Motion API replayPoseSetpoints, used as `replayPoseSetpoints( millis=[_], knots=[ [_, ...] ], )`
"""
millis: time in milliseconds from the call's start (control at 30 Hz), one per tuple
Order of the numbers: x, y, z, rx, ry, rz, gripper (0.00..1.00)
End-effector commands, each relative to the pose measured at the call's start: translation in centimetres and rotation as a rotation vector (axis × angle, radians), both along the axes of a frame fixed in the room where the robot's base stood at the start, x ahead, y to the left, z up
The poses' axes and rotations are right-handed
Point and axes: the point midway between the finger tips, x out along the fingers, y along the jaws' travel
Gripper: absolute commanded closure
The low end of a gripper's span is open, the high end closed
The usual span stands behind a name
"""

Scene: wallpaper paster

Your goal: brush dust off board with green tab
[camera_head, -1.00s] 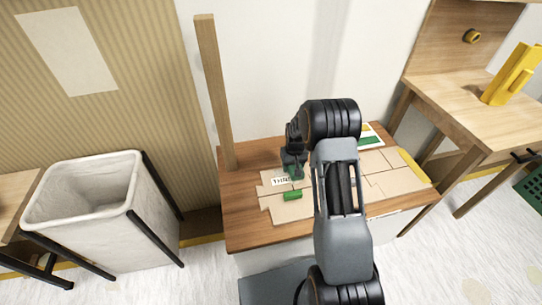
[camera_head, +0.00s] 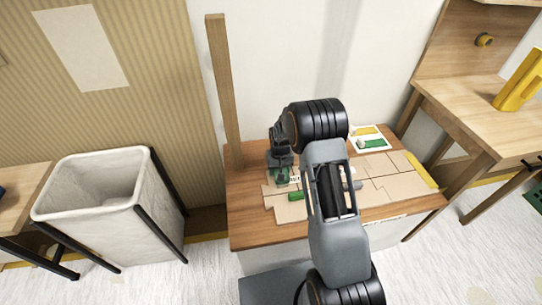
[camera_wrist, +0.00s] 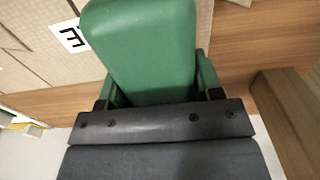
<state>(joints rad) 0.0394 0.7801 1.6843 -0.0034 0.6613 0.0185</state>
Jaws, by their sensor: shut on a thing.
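A beige board of several panels (camera_head: 386,184) lies on the wooden table. A short green tab (camera_head: 297,196) lies on its left part, just right of and nearer than my gripper. My gripper (camera_head: 283,178) is low over the board's far-left edge. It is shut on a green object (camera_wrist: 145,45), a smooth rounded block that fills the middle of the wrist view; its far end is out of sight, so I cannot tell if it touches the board. A white label with black letters (camera_wrist: 70,36) shows beside it. No dust can be made out.
A wooden post (camera_head: 222,90) rises at the table's left-back corner, close to my gripper. A white card with yellow and green pieces (camera_head: 370,138) lies at the table's back right. A white bin (camera_head: 105,205) stands left; a wooden bench with a yellow object (camera_head: 517,80) stands right.

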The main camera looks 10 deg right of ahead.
Motion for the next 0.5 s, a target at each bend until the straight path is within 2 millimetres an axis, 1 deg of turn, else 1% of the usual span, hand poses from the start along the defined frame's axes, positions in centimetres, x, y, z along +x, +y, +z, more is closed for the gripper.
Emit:
replayPoseSetpoints(
  millis=[33, 133, 167, 200, 233, 267, 500],
  knots=[
    [0.0, 0.7, 0.0, 0.0, 0.0, -0.001, 0.69],
    [0.0, 1.9, 0.0, 0.0, 0.0, -0.009, 0.69],
    [0.1, 1.7, 1.0, 0.0, -0.001, -0.012, 0.69],
    [0.1, 1.6, 2.6, 0.0, -0.005, -0.013, 0.69],
    [0.1, 1.6, 3.5, 0.0, -0.006, -0.014, 0.69],
    [0.1, 1.5, 3.8, 0.0, -0.003, -0.014, 0.69],
    [0.0, 1.6, 7.4, 0.0, -0.001, -0.011, 0.69]
  ],
)
